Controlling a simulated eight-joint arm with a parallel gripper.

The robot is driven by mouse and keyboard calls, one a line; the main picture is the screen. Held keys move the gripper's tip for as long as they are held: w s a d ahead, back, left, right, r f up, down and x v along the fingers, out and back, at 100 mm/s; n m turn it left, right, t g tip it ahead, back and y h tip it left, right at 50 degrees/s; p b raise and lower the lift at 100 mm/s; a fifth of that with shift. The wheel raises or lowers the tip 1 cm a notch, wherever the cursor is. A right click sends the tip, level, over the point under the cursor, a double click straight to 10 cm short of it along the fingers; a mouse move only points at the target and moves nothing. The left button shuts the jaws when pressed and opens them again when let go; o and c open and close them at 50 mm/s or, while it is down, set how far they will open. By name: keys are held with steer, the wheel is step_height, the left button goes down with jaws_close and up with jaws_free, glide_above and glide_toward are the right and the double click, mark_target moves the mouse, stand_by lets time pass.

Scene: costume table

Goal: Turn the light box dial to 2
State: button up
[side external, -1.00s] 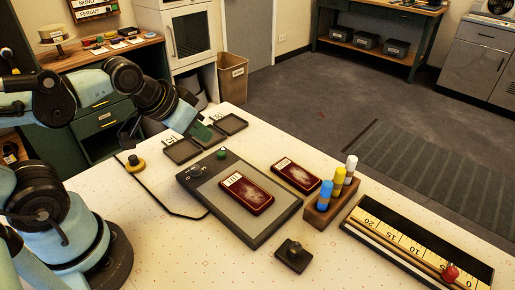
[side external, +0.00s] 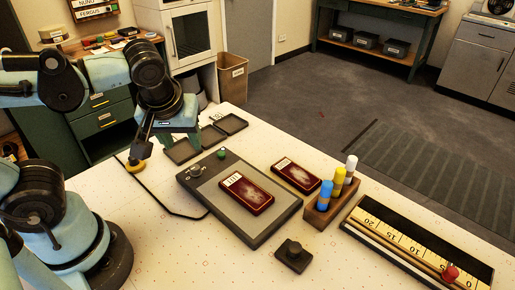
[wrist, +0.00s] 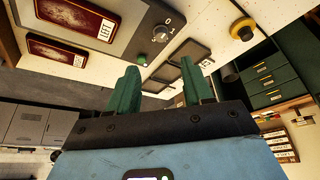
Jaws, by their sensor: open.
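The light box (side external: 262,216) is a flat dark slab with a grey panel, lying on the white table. Its dial (side external: 195,172) is a small round knob at the far left corner; the dial also shows in the wrist view (wrist: 161,34) beside printed numbers, of which 0 and 1 are legible. A green button (side external: 222,153) sits on the same edge. A dark red plate (side external: 246,193) with a white label lies on the panel. My gripper (side external: 178,143) is open and empty, above the table beyond the dial and apart from it. Its green fingers (wrist: 158,80) point towards the box's edge.
Shallow dark trays (side external: 230,124) lie behind the box.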

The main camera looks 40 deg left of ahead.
mark_target(195, 167)
steer(key=shift+x, duration=5.95)
steer(key=shift+a, duration=0.15)
steer(key=shift+c, duration=0.4)
jaws_close()
